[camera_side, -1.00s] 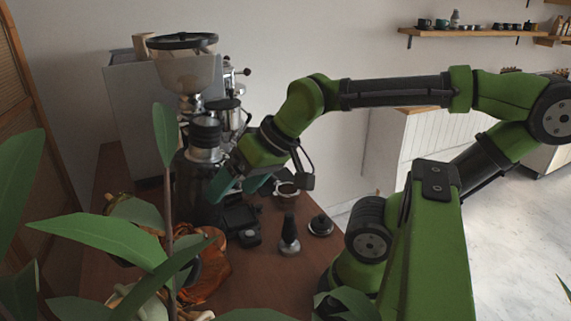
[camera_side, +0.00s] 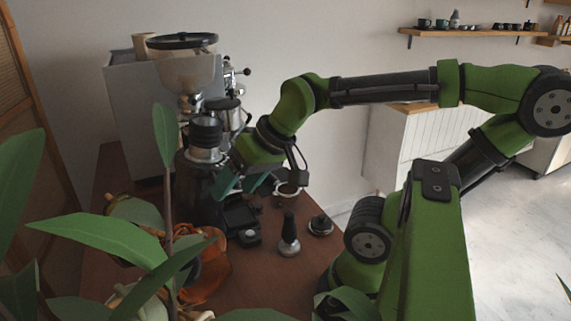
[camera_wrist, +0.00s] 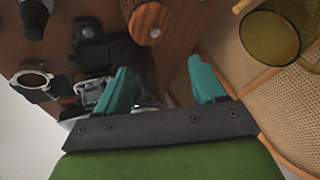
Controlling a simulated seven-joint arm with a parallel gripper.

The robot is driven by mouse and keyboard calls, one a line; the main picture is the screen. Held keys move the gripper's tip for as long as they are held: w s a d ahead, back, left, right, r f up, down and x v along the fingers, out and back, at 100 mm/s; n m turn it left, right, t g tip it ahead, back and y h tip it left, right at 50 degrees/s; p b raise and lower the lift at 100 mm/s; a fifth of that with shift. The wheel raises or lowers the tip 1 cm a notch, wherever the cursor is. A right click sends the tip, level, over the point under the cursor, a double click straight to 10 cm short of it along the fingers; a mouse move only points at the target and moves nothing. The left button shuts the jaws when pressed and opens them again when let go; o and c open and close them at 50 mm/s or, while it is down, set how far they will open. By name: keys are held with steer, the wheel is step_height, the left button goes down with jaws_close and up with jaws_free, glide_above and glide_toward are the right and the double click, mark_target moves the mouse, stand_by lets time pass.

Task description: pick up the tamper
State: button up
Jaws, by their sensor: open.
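The tamper (camera_side: 289,236) stands upright on the brown counter, with a black handle and a silver base. In the wrist view, a dark handle that looks like the tamper's (camera_wrist: 33,14) is cut off at the top left. My gripper (camera_side: 246,184) is above the counter, left of and behind the tamper, and apart from it. In the wrist view my gripper (camera_wrist: 160,72) shows two teal fingers spread wide with nothing held between them.
A black tamping stand (camera_side: 240,217) is left of the tamper. A dark round tool (camera_side: 320,226) sits close on its right. A portafilter (camera_side: 287,190) lies behind. The grinder (camera_side: 200,180) stands left. Plant leaves (camera_side: 120,240) cover the near left.

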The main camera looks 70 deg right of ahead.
mark_target(290, 224)
steer(key=s+d+f+n+g+h, duration=0.2)
steer(key=s+d+n+g, duration=0.2)
steer(key=d+n+g, duration=0.55)
steer(key=shift+n+t, duration=0.85)
steer(key=shift+n, duration=0.1)
steer(key=f, duration=0.3)
steer(key=d+f, duration=0.1)
steer(key=f, duration=0.3)
steer(key=s+f, duration=0.1)
steer(key=f, duration=0.3)
steer(key=shift+s+d+f, duration=0.1)
steer(key=shift+d, duration=0.3)
steer(key=f, duration=0.2)
steer(key=d+f, duration=0.1)
steer(key=f, duration=0.1)
steer(key=shift+s, duration=0.3)
steer(key=shift+f, duration=0.55)
steer(key=shift+c, duration=0.3)
steer(key=c, duration=1.2)
steer(key=shift+o, duration=0.2)
